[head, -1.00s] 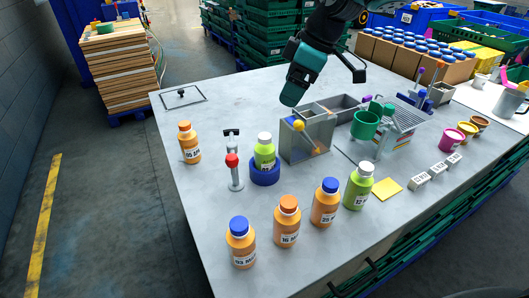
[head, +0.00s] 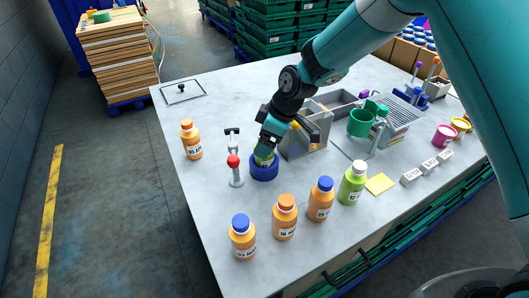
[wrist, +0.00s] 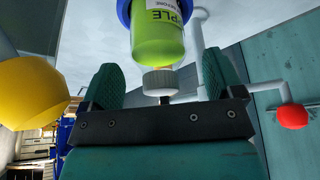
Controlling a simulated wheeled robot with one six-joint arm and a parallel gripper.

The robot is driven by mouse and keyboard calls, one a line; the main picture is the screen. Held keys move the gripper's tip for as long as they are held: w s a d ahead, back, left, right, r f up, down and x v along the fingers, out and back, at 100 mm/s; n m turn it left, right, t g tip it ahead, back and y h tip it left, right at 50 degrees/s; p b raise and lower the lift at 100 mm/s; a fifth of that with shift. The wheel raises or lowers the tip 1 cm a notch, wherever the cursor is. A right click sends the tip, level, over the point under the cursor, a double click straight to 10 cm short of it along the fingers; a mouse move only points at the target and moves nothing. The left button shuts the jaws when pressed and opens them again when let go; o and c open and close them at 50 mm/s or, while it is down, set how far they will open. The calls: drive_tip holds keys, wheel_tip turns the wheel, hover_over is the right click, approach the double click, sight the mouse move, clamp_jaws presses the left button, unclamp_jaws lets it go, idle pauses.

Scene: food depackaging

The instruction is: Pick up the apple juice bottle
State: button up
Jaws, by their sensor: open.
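The apple juice bottle (head: 263,160) is green and stands upright in a blue round holder (head: 264,173) in the head view, its top hidden by my gripper (head: 267,143). In the wrist view the bottle (wrist: 158,38) appears upside down, with "APPLE" on its label and a white cap (wrist: 159,81). My gripper (wrist: 160,86) is open, with one green finger on each side of the cap. Gaps show between the cap and both fingers. Another green bottle (head: 352,186) with a white cap stands to the right, at the front.
A red-knobbed lever (head: 234,168) stands left of the holder, and its red ball (wrist: 292,116) shows in the wrist view. A grey box (head: 304,142) stands close on the right. Several orange bottles, one blue-capped (head: 321,199), stand around.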

drive_tip(key=shift+w+a+f, duration=0.1)
drive_tip(key=shift+a+f, duration=0.2)
drive_tip(key=shift+f, duration=0.35)
drive_tip(key=c, duration=1.3)
drive_tip(key=shift+c, duration=0.4)
drive_tip(key=shift+r, duration=0.15)
